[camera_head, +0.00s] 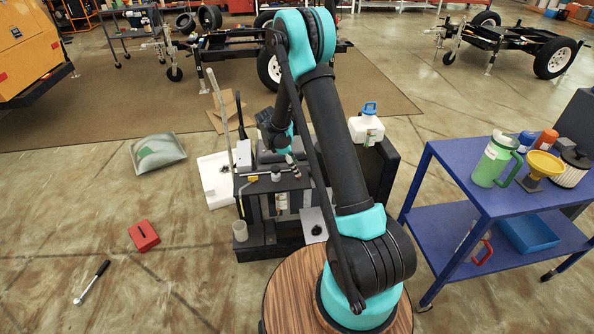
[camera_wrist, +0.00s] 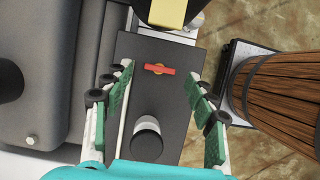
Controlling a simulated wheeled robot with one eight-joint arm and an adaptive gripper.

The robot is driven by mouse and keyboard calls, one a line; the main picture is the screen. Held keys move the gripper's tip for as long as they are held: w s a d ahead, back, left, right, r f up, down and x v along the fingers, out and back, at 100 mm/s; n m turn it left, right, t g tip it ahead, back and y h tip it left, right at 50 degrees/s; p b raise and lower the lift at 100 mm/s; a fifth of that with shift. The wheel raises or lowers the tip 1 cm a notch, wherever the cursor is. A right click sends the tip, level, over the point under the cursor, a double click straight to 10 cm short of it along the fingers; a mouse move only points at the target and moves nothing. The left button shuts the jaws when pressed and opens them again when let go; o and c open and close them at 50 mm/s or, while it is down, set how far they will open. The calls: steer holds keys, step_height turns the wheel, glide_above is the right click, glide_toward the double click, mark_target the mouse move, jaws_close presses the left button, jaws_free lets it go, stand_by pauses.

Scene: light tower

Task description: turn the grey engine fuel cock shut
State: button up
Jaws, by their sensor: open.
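A small red lever with a brass-coloured centre (camera_wrist: 158,69), apparently the fuel cock, sits on a dark flat panel (camera_wrist: 125,48) beside the grey engine body (camera_wrist: 45,60). The lever lies roughly crosswise in the wrist view. My gripper (camera_wrist: 161,80) is open and empty, its green-padded fingers spread on either side of the lever, with a clear gap to each end. In the head view my gripper (camera_head: 292,168) is over the dark machine (camera_head: 265,185), where my arm and its small size make the lever hard to make out.
A yellow block (camera_wrist: 168,11) is beyond the lever. In the head view, a white jug with a blue cap (camera_head: 366,128) stands right of the machine; a blue cart (camera_head: 465,180) is further right.

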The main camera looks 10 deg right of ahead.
steer(key=shift+x, duration=1.3)
steer(key=shift+c, duration=0.3)
steer(key=c, duration=1.1)
